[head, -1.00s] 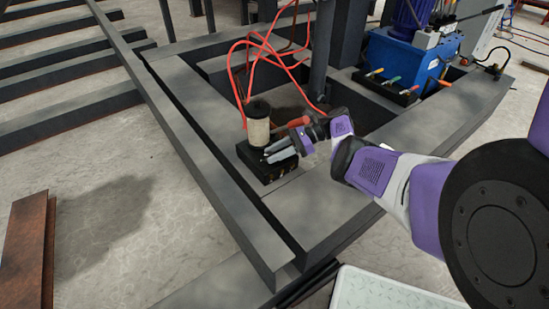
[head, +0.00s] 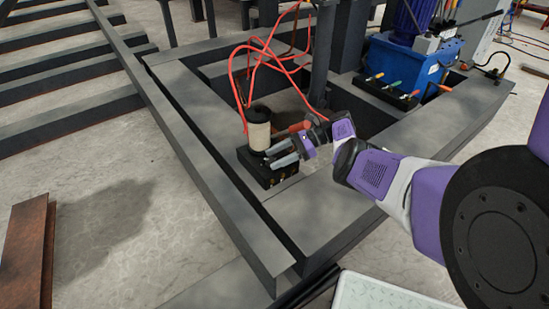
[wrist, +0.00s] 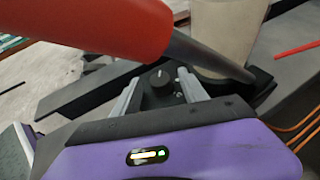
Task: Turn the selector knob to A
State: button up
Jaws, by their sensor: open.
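The selector knob (wrist: 161,78) is a small dark round knob with a light pointer mark, on a black box, in the wrist view. The same black box (head: 258,178) sits on the steel frame in the head view, where the knob is hard to make out. My gripper (head: 277,156) is open beside a beige cylinder (head: 258,132) above the box. In the wrist view my gripper (wrist: 156,88) has one grey finger on each side of the knob, with gaps between. Any letter A is too small to read.
A red-handled dark bar (wrist: 105,22) crosses the wrist view close in front. Red cables (head: 240,65) loop up behind the cylinder. A blue machine (head: 425,62) with several coloured levers stands at the back right. The steel frame (head: 335,205) is bare at the front.

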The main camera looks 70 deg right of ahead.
jog(key=v, duration=0.7)
jog(key=shift+d, duration=0.1)
dwell(0.4)
